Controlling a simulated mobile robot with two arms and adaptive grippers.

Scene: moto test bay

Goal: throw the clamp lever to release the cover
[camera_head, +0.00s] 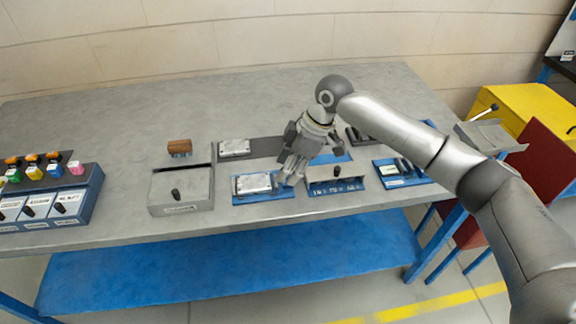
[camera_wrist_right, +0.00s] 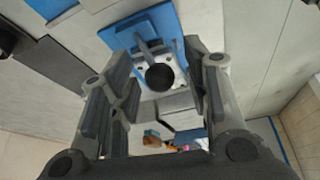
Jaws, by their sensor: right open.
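My right gripper (camera_head: 290,177) points down at the right end of a silver block, likely the cover (camera_head: 252,184), on a blue base (camera_head: 262,199). Its open fingers also show in the right wrist view (camera_wrist_right: 158,88). Between them appears a black ball knob (camera_wrist_right: 160,77) on a grey lever (camera_wrist_right: 143,42), likely the clamp lever, in front of a silver plate and a blue base (camera_wrist_right: 148,22). I cannot tell whether a finger touches the knob. In the head view the gripper hides the lever. My left gripper is not in view.
A grey box with a black knob (camera_head: 180,190) stands left of the blue base. A labelled blue-fronted unit (camera_head: 335,184) and another blue fixture (camera_head: 400,173) stand to the right. The grey bench top (camera_head: 110,130) is clear at back left.

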